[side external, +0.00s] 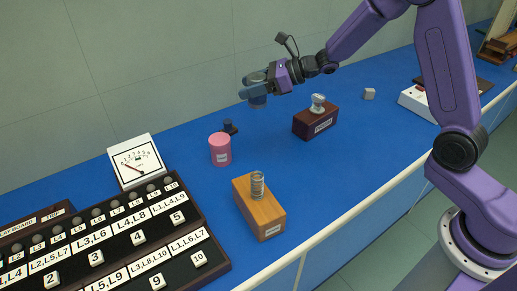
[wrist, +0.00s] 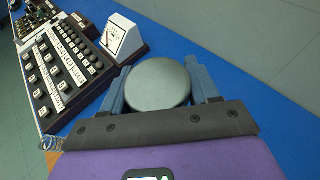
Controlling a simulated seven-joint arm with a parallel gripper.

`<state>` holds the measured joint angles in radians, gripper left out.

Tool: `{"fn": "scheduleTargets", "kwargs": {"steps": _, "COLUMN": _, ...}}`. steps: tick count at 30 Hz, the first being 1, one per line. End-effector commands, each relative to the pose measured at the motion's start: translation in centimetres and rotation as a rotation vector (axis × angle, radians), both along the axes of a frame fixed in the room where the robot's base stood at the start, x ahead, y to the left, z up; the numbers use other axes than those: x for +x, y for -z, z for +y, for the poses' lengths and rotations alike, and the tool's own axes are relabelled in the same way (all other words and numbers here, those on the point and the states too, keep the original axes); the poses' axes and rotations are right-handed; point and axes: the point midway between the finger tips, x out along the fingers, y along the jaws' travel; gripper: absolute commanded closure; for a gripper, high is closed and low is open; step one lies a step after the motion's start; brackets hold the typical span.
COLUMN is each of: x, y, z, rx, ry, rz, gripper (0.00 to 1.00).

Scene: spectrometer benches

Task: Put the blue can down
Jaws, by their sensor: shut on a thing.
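My gripper (side external: 254,90) is shut on the blue can (side external: 258,101) and holds it in the air above the blue bench top (side external: 190,185). In the side view the fingers hide part of the can, and its grey lid shows at the top. In the wrist view the round grey-green lid of the can (wrist: 157,83) sits between the two blue fingers (wrist: 160,88). The can looks about upright.
A pink can (side external: 220,150) and a small dark object (side external: 230,127) stand below and left of my gripper. A wooden block (side external: 262,219) bears a coil; a dark red block (side external: 318,124) bears a pale piece. A meter (side external: 137,162) and switch board (side external: 120,245) fill the left.

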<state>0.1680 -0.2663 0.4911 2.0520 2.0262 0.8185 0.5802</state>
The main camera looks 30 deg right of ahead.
Motion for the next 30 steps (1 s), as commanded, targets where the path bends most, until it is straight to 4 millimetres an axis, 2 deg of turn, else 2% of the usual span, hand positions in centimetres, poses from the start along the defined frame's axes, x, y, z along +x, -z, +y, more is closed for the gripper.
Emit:
{"fn": "scheduleTargets", "kwargs": {"steps": 3, "x": 1.2, "y": -0.7, "z": -1.1, "rx": 0.001, "ry": 0.106, "rz": -0.002, "gripper": 0.75}}
{"fn": "scheduleTargets", "kwargs": {"steps": 13, "x": 1.2, "y": 6.4, "z": -1.1, "rx": 0.000, "ry": 0.104, "rz": 0.006, "gripper": 0.75}}
{"fn": "scheduleTargets", "kwargs": {"steps": 30, "x": 1.2, "y": 13.0, "z": -1.0, "rx": 0.001, "ry": 0.101, "rz": 0.000, "gripper": 0.75}}
